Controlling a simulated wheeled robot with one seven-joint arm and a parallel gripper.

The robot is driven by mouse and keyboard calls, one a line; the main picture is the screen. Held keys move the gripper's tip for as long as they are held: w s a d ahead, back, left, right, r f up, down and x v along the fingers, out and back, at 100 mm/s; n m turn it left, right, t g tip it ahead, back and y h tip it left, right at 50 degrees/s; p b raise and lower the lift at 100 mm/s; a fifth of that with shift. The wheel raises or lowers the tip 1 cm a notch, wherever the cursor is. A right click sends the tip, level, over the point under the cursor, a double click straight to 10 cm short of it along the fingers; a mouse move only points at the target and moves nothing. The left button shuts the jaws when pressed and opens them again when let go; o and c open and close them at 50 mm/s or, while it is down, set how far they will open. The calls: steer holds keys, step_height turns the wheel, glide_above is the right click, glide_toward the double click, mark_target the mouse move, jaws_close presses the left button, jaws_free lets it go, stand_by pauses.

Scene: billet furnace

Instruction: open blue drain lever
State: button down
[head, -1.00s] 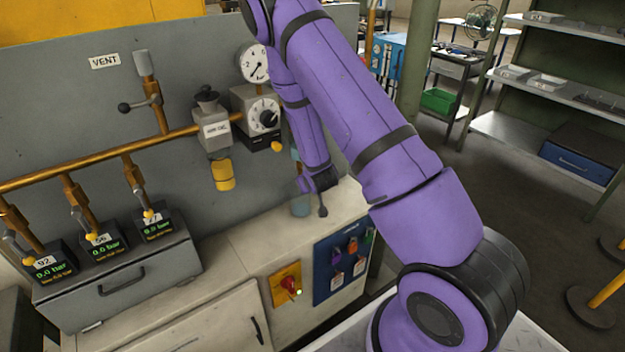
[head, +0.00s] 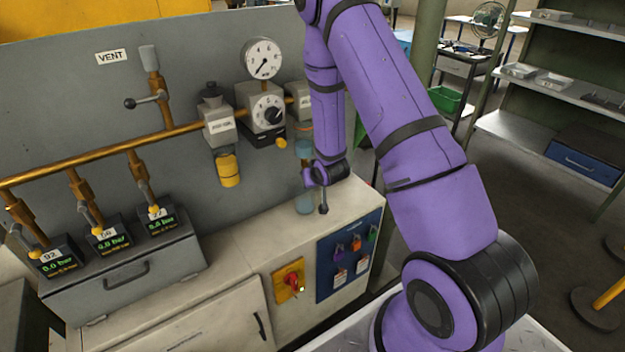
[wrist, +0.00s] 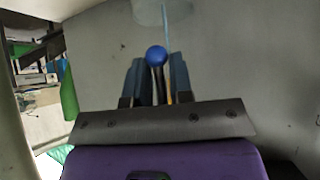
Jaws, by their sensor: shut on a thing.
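The drain lever shows in the wrist view as a round blue knob (wrist: 156,55) on a thin dark stem. The stem runs down between the two fingers of my gripper (wrist: 158,82), which is shut on it. The knob sticks out past the fingertips. A clear bowl (wrist: 160,12) is just beyond the knob at the top of the wrist view. In the head view the end of my arm is beside a pale blue bowl (head: 304,204) low on the panel's right part. My fingers and the blue knob are not clear there.
A grey panel (head: 60,110) carries a copper pipe (head: 100,157), a pressure gauge (head: 262,59), a regulator (head: 264,112) and a filter with a yellow bowl (head: 228,169). A cream cabinet (head: 225,280) with a red switch (head: 292,281) stands below.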

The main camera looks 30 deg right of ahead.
steer(key=c, duration=1.2)
jaws_free()
steer(key=shift+a, duration=0.1)
steer(key=v, duration=1)
steer(key=shift+s+a+r, duration=0.1)
steer(key=shift+s+r, duration=0.15)
steer(key=shift+r, duration=0.05)
steer(key=shift+r, duration=0.1)
